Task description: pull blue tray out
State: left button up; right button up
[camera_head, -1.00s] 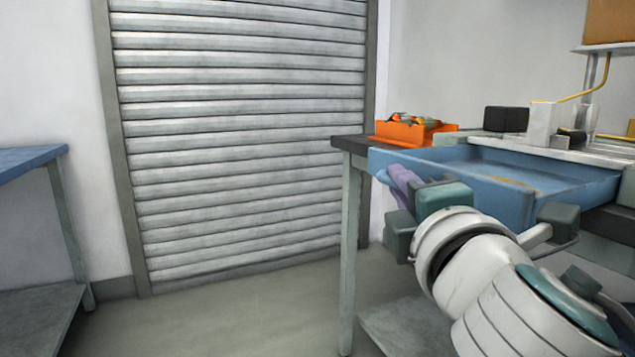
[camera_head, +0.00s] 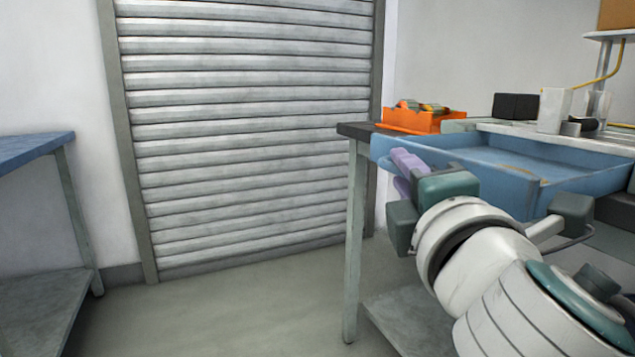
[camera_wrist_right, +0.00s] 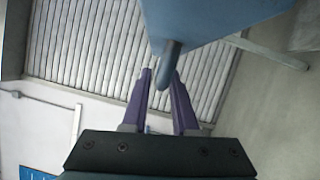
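The blue tray (camera_head: 482,183) juts out from the right-hand table, its front lower than the tabletop; its inside looks empty. My right gripper (camera_head: 398,171) is at the tray's left front side. Its two purple fingers show apart, one above the other. In the right wrist view my right gripper (camera_wrist_right: 161,76) has its fingers spread on either side of a rounded dark blue-grey handle end (camera_wrist_right: 171,52) below the blue tray (camera_wrist_right: 220,18). Contact with the handle is hard to tell. My left gripper is not in view.
An orange bin (camera_head: 408,120) with parts, a black block (camera_head: 517,106) and a white block (camera_head: 554,110) stand on the table behind the tray. A blue-topped table (camera_head: 30,149) is at the left. The floor (camera_head: 230,310) between is clear, before a shutter (camera_head: 245,130).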

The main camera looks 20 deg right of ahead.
jog(key=b+v, duration=0.1)
jog(key=v, duration=0.8)
jog(key=shift+s, duration=0.1)
jog(key=s+d+r+m+g+p, duration=0.6)
jog(key=r+m+p, duration=0.35)
jog(key=p, duration=1.05)
jog(key=s+a+r+m+g+y+p, duration=0.55)
jog(key=s+a+r+g+p, duration=0.35)
jog(key=p, duration=1)
jog(key=w+d+p+v, duration=0.1)
jog(key=w+p+v, duration=0.1)
jog(key=p+v, duration=1)
jog(key=w+d+r+p+v, duration=0.1)
jog(key=w+p+v, duration=0.1)
jog(key=p+v, duration=0.9)
jog(key=w+p+v, duration=0.3)
jog(key=p+v, duration=0.9)
jog(key=v, duration=0.1)
jog(key=shift+d+r+n+t+p, duration=0.3)
jog(key=shift+d+r+t, duration=0.1)
jog(key=shift+r, duration=0.2)
